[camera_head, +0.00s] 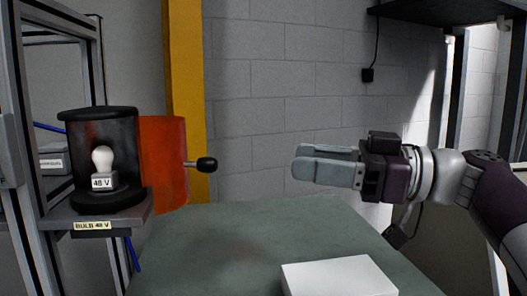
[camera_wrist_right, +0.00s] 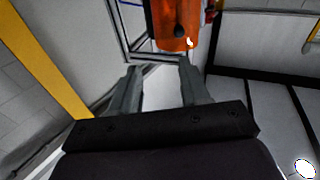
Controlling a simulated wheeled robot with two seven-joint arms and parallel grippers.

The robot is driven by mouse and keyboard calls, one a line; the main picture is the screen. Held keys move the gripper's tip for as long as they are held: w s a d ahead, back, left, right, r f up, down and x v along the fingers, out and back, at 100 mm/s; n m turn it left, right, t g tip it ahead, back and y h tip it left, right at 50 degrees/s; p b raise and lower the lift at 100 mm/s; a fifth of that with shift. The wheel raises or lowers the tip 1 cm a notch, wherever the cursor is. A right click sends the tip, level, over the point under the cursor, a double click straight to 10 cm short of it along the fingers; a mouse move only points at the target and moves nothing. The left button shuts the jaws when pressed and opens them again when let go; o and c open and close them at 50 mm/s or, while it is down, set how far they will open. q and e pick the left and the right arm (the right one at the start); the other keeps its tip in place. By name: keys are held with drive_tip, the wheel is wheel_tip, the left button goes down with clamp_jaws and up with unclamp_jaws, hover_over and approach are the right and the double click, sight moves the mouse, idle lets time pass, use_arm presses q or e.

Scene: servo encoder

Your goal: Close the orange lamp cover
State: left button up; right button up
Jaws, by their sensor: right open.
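The orange lamp cover (camera_head: 164,162) is a curved panel that stands swung out to the right of the black lamp housing (camera_head: 100,115), so the white bulb (camera_head: 103,158) inside shows. A black knob (camera_head: 206,164) on a short rod sticks out from the cover to the right. In the right wrist view the cover (camera_wrist_right: 178,22) and its knob (camera_wrist_right: 181,31) are at the top, beyond the fingertips. My right gripper (camera_head: 300,162) is open and empty, to the right of the knob and apart from it; its fingers also show in the wrist view (camera_wrist_right: 160,72). My left gripper is not in view.
The lamp stands on a grey shelf (camera_head: 140,212) on a metal frame (camera_head: 18,130) at the left. A yellow post (camera_head: 185,70) rises behind the cover. A white box (camera_head: 338,277) lies on the green-grey table (camera_head: 235,250). The air between knob and right gripper is clear.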

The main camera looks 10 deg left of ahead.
drive_tip(key=s+g, duration=0.1)
drive_tip(key=p, duration=0.2)
approach(208, 164)
drive_tip(key=a+r, duration=0.1)
drive_tip(key=a, duration=0.3)
drive_tip(key=shift+n+h, duration=0.3)
drive_tip(key=shift+h, duration=0.1)
drive_tip(key=a, duration=0.1)
drive_tip(key=w+a, duration=0.1)
drive_tip(key=a, duration=0.1)
drive_tip(key=a+p, duration=0.1)
drive_tip(key=a, duration=0.1)
drive_tip(key=shift+w+a+f, duration=0.1)
drive_tip(key=shift+w+f, duration=0.15)
drive_tip(key=shift+w, duration=0.05)
drive_tip(key=shift+s+a, duration=0.1)
drive_tip(key=shift+a, duration=0.25)
drive_tip(key=shift+s+a, duration=0.3)
drive_tip(key=shift+a, duration=0.05)
drive_tip(key=shift+w+d, duration=0.1)
drive_tip(key=shift+c, duration=0.4)
drive_tip(key=shift+w, duration=0.1)
drive_tip(key=c, duration=0.5)
drive_tip(key=shift+d, duration=0.1)
clamp_jaws()
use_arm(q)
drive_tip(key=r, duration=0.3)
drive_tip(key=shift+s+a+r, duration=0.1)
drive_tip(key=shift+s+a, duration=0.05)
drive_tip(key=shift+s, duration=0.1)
